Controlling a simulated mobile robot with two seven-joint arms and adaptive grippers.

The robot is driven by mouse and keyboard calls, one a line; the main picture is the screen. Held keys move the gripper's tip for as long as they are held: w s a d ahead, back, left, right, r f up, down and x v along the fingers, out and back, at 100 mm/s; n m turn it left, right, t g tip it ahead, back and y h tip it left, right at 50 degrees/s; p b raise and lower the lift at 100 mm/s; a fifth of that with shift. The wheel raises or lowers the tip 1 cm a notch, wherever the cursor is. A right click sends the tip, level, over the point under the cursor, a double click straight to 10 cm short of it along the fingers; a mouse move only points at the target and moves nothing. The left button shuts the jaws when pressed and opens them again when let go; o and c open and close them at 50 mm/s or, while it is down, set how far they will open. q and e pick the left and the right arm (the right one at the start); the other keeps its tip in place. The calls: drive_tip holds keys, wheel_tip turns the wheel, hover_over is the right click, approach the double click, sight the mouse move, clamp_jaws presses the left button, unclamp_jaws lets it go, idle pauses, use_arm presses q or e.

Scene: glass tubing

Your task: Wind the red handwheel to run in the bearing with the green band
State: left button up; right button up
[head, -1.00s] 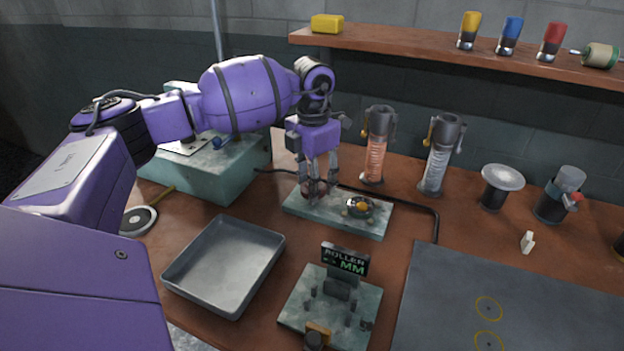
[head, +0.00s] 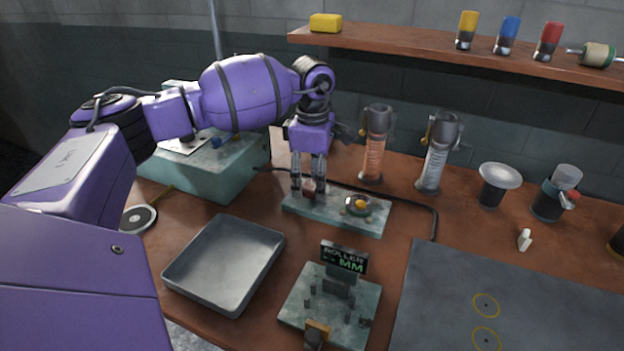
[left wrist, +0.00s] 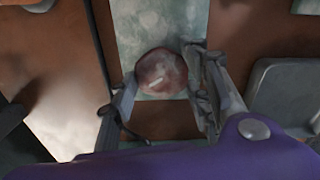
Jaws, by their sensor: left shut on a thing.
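My left gripper (head: 308,192) points down over the left end of a pale green plate (head: 330,221). It is shut on the dull red, round handwheel (left wrist: 161,72), with one finger on each side in the left wrist view. In the head view the fingers hide most of the wheel. Right of it on the same plate is a round dark part with a greenish rim and a yellow-orange centre (head: 358,204). I cannot tell whether this is the bearing with the green band. My right gripper is not in view.
An empty grey tray (head: 225,262) lies front left. A stand with a lit display (head: 344,259) is in front of the plate. Two coil-filled tubes (head: 376,145) (head: 438,150) stand behind. A dark cable runs behind the plate. A grey mat (head: 540,300) is at right.

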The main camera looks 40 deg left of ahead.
use_arm(q)
drive_tip(key=m, duration=0.6)
drive_tip(key=shift+w+r+m, duration=0.15)
drive_tip(key=shift+m, duration=0.15)
drive_tip(key=m+b, duration=0.1)
drive_tip(key=m, duration=0.5)
drive_tip(key=shift+d, duration=0.15)
drive_tip(key=m, duration=0.7)
drive_tip(key=shift+d+m+b, duration=0.1)
drive_tip(key=shift+m+b, duration=0.2)
drive_tip(key=shift+b, duration=0.05)
drive_tip(key=m, duration=0.5)
drive_tip(key=shift+s+m+b, duration=0.25)
drive_tip(key=shift+m+b, duration=0.1)
drive_tip(key=shift+m, duration=0.05)
drive_tip(key=o, duration=1.1)
drive_tip(key=shift+d, duration=0.1)
